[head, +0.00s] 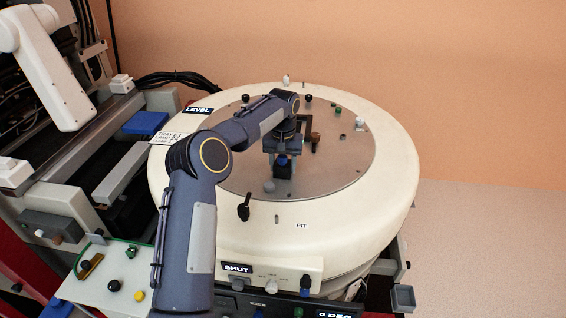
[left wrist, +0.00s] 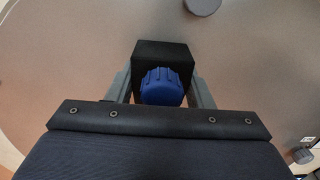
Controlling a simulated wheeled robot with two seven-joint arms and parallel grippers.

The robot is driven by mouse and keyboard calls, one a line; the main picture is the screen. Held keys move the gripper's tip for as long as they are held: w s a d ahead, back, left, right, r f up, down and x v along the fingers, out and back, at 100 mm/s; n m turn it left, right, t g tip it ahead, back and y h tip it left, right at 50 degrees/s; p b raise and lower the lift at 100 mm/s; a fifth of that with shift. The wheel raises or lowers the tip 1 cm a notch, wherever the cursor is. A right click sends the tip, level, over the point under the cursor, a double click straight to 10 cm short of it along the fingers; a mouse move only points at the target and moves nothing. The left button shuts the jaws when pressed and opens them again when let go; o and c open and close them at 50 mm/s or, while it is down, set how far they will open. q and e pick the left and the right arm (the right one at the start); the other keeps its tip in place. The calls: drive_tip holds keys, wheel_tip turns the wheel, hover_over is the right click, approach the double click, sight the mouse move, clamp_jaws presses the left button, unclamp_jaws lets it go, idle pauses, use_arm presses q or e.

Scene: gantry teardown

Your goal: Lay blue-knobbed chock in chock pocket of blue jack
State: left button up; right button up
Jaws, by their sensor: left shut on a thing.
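The blue-knobbed chock (left wrist: 162,87) is a black block with a ribbed blue knob. It sits between the fingers of my left gripper (left wrist: 161,92) in the left wrist view. I cannot tell whether the chock touches the disc. A blue block (head: 145,123) lies on the grey frame at the left; I cannot tell whether it belongs to the blue jack. No chock pocket is clearly visible. My right gripper is out of view.
The cream housing (head: 390,190) fills the middle, its metal disc (head: 345,165) carrying several small knobs and pegs. A brown-and-black handle (head: 315,138) stands close right of my gripper. A pale panel (head: 75,285) with coloured knobs is at lower left. The right front of the disc is mostly clear.

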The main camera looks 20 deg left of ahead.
use_arm(q)
drive_tip(key=shift+f, duration=0.2)
drive_tip(key=o, duration=1.5)
drive_tip(key=shift+r, duration=0.15)
wheel_tip(320, 180, up, 12)
drive_tip(key=shift+r, duration=0.1)
